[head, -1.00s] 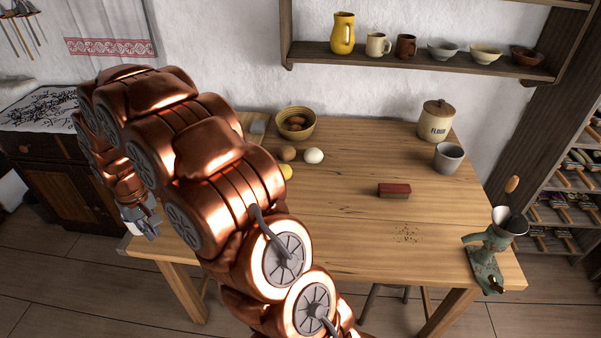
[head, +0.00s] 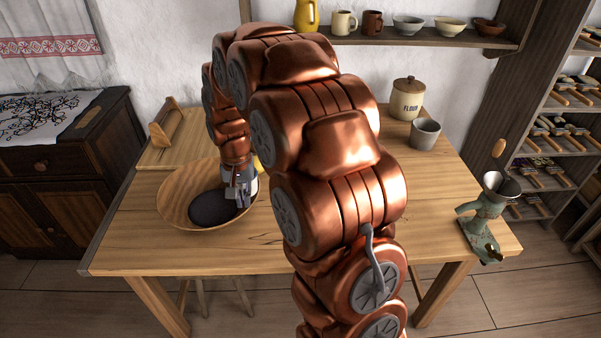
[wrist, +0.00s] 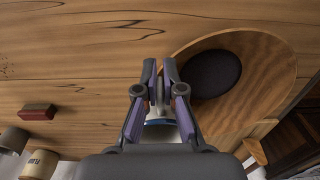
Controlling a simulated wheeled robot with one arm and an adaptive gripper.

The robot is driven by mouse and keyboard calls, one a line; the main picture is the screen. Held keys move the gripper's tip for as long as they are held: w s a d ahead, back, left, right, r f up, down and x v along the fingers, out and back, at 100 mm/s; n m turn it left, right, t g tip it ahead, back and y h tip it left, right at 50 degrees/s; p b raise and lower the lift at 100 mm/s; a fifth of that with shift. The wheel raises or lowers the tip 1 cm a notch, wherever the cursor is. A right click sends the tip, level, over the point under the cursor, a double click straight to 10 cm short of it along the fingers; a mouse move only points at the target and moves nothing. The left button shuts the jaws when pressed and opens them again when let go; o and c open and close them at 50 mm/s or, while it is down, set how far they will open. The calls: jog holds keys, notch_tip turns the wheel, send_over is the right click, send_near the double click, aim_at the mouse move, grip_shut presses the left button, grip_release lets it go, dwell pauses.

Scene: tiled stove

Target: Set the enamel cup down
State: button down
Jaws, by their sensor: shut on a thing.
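My gripper (head: 240,190) hangs over the right side of a wide wooden bowl (head: 170,207) on the table in the head view. A white piece with a dark blue rim, apparently the enamel cup (wrist: 160,131), shows between and behind the fingers. Most of the cup is hidden by the gripper. I cannot tell whether it touches anything below. The bowl also shows in the wrist view (wrist: 276,65), to the right of the fingers, with a dark round patch inside.
The wooden table (head: 150,253) is clear in front of the bowl. A flour crock (head: 407,98), a grey cup (head: 425,133) and a green grinder (head: 485,220) stand at right. A red block (wrist: 37,111) lies on the table.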

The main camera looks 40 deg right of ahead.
jog(key=s+d+f+m+b, duration=0.3)
jog(key=s+m+b, duration=0.1)
jog(key=s, duration=0.1)
jog(key=s+d+f+m+b, duration=0.3)
jog(key=s+f+m+b, duration=0.1)
jog(key=s+b, duration=0.1)
jog(key=s+d+f+m+b, duration=0.3)
jog(key=s+m+b, duration=0.1)
jog(key=s+m, duration=0.1)
jog(key=shift+s+d+f+b, duration=0.2)
jog(key=shift+s, duration=0.2)
jog(key=shift+s+d+f+b, duration=0.15)
jog(key=shift+s+f+b, duration=0.05)
jog(key=shift+s, duration=0.15)
jog(key=shift+m, duration=0.4)
jog(key=w+d, duration=0.2)
jog(key=w, duration=0.2)
jog(key=w+d+f, duration=0.1)
jog(key=w+d, duration=0.2)
jog(key=w, duration=0.1)
jog(key=w+d+p, duration=0.1)
jog(key=w+d, duration=0.1)
jog(key=w, duration=0.3)
jog(key=shift+d+f, duration=0.25)
jog(key=shift+f, duration=0.15)
jog(key=shift+w+f+p, duration=0.1)
jog(key=shift+f+p, duration=0.25)
jog(key=shift+f, duration=1.4)
jog(key=shift+f, duration=0.2)
